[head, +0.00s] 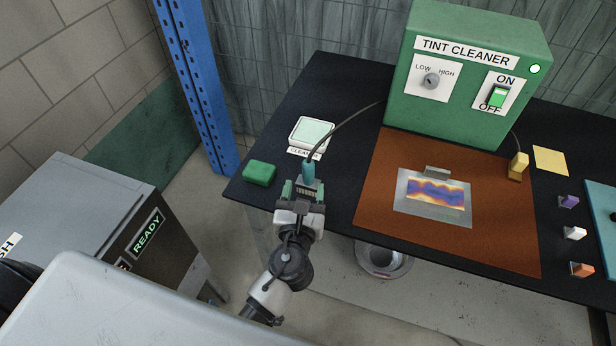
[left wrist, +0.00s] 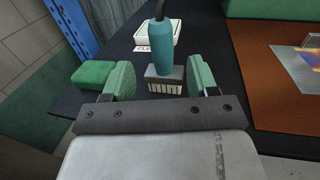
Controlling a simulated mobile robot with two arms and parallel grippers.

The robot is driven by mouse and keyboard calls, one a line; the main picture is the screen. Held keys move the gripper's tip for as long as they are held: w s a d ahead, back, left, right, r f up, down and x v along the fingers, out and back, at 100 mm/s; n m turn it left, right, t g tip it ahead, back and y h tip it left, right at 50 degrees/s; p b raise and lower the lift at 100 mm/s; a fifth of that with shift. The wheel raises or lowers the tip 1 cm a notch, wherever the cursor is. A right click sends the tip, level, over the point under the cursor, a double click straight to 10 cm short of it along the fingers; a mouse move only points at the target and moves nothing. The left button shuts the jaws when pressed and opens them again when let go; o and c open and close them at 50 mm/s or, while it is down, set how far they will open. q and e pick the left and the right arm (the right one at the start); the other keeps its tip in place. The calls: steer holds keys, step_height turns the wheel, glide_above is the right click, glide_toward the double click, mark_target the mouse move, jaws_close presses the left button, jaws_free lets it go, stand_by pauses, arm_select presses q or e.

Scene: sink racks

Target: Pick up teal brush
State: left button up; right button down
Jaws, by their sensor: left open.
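The teal brush (head: 308,172) stands near the left end of the black table, with a dark cable rising from its top. In the left wrist view the brush (left wrist: 162,45) has a teal handle over a grey head with pale bristles. My left gripper (head: 305,188) is open at the brush. In the left wrist view the two green fingertips of my left gripper (left wrist: 161,80) stand either side of the brush, with gaps showing. My right gripper is not in view.
A white cleaner tray (head: 312,131) lies behind the brush and a green block (head: 259,173) lies to its left. The green tint cleaner box (head: 466,80) stands at the back right. A brown mat (head: 390,220) holds a grey plate with a coloured patch.

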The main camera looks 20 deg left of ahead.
mark_target(309, 168)
arm_select(q)
steer(key=w, duration=0.5)
steer(key=w+a, duration=0.1)
steer(key=w, duration=0.1)
steer(key=shift+w+f+p, duration=0.15)
steer(key=shift+f+p, duration=0.05)
steer(key=shift+p, duration=0.2)
steer(key=c, duration=1)
